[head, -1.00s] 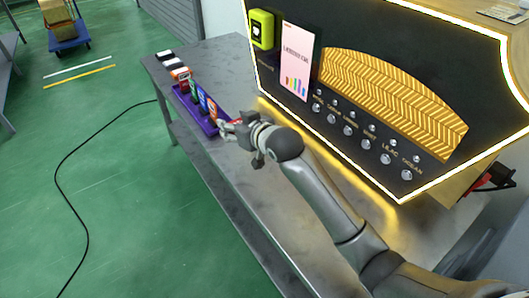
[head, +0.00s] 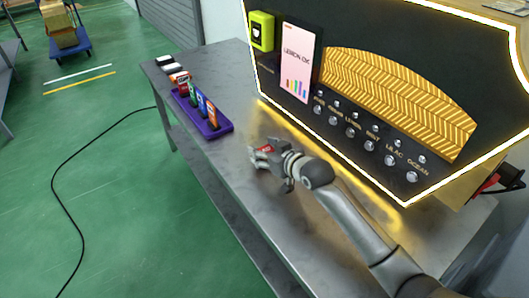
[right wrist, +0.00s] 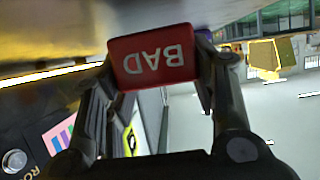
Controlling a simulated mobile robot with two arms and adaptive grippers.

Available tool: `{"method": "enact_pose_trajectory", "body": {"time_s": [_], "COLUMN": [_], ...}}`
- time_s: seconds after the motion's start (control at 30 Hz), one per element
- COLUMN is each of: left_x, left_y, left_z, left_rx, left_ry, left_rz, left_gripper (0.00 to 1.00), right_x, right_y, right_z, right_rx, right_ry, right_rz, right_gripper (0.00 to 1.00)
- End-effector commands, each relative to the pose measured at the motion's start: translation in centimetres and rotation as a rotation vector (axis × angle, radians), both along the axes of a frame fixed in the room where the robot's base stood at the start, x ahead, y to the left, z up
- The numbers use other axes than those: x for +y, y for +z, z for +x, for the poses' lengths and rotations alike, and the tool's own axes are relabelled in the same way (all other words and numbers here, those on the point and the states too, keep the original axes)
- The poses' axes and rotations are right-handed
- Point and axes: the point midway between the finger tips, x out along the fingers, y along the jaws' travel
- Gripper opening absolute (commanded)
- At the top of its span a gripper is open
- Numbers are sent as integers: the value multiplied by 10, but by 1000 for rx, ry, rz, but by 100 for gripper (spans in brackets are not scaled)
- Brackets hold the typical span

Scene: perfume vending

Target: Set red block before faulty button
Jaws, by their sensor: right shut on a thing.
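My right gripper (head: 263,153) is shut on a red block (right wrist: 153,57) with the white word BAD on it, which reads upside down in the right wrist view. In the head view only a small red part of the block shows between the fingers, above the grey table, left of the button row. The vending panel has a row of round silver buttons (head: 351,132) with small lamps above them; readable labels include MINT, LILAC and OCEAN. The pink screen (head: 297,58) appears to read LEMON OK. I cannot tell from the panel which button is faulty. My left gripper is not in view.
A purple tray (head: 214,130) with upright coloured cards stands at the table's left edge, with small dark and white items behind it. A yellow-green device (head: 262,31) is on the panel's left. The grey table (head: 222,165) is bare between tray and gripper.

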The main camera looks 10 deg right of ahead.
Motion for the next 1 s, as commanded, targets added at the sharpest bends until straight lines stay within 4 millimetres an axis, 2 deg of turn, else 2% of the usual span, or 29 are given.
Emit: {"method": "enact_pose_trajectory", "body": {"time_s": [0.27, 0.73, 0.77, 0.9, 1.0], "left_x": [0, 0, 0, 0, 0], "left_y": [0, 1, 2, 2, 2], "left_z": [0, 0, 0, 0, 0], "left_rx": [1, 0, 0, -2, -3], "left_ry": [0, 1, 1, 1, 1], "left_rz": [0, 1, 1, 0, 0], "left_gripper": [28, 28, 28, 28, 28], "right_x": [0, 0, 0, 0, 0], "right_y": [0, -12, -13, -14, -15], "right_z": [0, 0, 0, -1, -1], "right_rx": [-1, 0, 2, 4, 5], "right_ry": [0, 0, 0, 1, 1], "right_rz": [0, 0, -1, -1, -2], "right_gripper": [25, 25, 55, 73, 74]}}
